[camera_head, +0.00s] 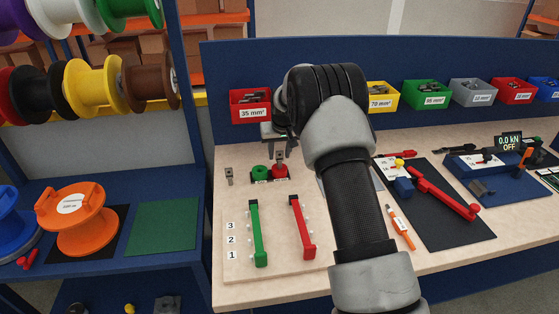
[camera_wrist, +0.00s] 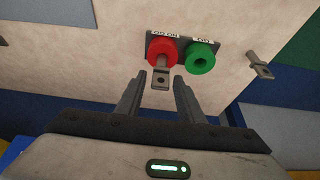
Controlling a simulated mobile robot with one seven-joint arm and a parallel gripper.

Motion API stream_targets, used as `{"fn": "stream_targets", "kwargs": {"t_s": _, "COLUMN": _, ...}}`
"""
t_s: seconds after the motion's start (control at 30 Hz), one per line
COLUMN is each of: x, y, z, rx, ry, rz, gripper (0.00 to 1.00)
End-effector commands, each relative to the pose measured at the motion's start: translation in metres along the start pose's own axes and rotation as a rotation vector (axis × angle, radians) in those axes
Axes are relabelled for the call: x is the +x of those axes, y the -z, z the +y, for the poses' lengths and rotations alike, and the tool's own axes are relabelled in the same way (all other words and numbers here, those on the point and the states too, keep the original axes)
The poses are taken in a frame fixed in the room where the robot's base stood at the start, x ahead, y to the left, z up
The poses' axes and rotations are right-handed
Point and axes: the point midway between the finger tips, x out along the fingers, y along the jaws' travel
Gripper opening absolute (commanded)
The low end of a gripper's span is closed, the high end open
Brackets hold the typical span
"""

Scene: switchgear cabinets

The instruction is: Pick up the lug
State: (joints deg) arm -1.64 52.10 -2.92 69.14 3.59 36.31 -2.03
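A grey metal lug (camera_wrist: 160,79) stands in a red round holder (camera_wrist: 162,50), its flat holed end toward my gripper. This lug also shows in the head view (camera_head: 280,157), above the red holder (camera_head: 281,172). My gripper (camera_wrist: 161,82) is open, its fingers left and right of the lug's flat end with gaps; I cannot tell whether that end is between the tips or just beyond them. In the head view my gripper (camera_head: 279,139) is right above the lug. A second grey lug (camera_wrist: 260,66) stands apart, also visible in the head view (camera_head: 229,176).
A green round holder (camera_wrist: 201,58) with an empty hole sits beside the red one. Labelled bins, including a red 35 mm² bin (camera_head: 250,113), line the back.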

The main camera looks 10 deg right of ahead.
Motion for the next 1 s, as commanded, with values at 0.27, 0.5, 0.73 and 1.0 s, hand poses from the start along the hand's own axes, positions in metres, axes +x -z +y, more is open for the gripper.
{"fn": "stream_targets", "kwargs": {"t_s": 0.27, "x": 0.0, "y": 0.0, "z": 0.0, "rx": 0.0, "ry": 0.0, "rz": 0.0, "gripper": 0.0}}
{"fn": "stream_targets", "kwargs": {"t_s": 0.5, "x": -0.006, "y": 0.003, "z": 0.0, "rx": 0.0, "ry": 0.0, "rz": 0.002, "gripper": 0.0}}
{"fn": "stream_targets", "kwargs": {"t_s": 0.73, "x": -0.043, "y": 0.019, "z": 0.0, "rx": 0.001, "ry": 0.0, "rz": 0.005, "gripper": 0.0}}
{"fn": "stream_targets", "kwargs": {"t_s": 1.0, "x": -0.085, "y": 0.036, "z": 0.0, "rx": 0.001, "ry": 0.001, "rz": 0.003, "gripper": 0.0}}
